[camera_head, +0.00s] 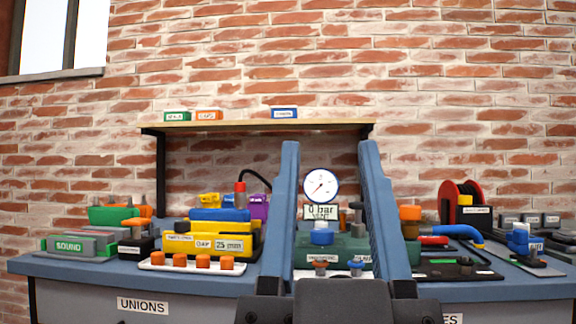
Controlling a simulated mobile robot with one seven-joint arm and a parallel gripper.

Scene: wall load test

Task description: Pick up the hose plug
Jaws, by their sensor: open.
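I cannot tell with certainty which item is the hose plug. Candidates are a brown winged plug (320,264) and a blue winged plug (357,264) at the front of a green block (345,248), and several orange-topped pegs (203,261) on a white tray (152,265). A blue-capped white fitting (321,234) stands on the green block. My gripper (337,286) is at the bottom centre, seen from behind, jaws apart, at the bench's front edge. Nothing shows held in it. Its body hides part of the bench front.
Tall blue uprights (285,205) and (385,225) flank a gauge (321,186) and the green block. Yellow blocks (225,245) crowd the left of the bench (80,268). A curved blue hose (458,231) and red reel (461,195) are right. A shelf (240,125) is behind.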

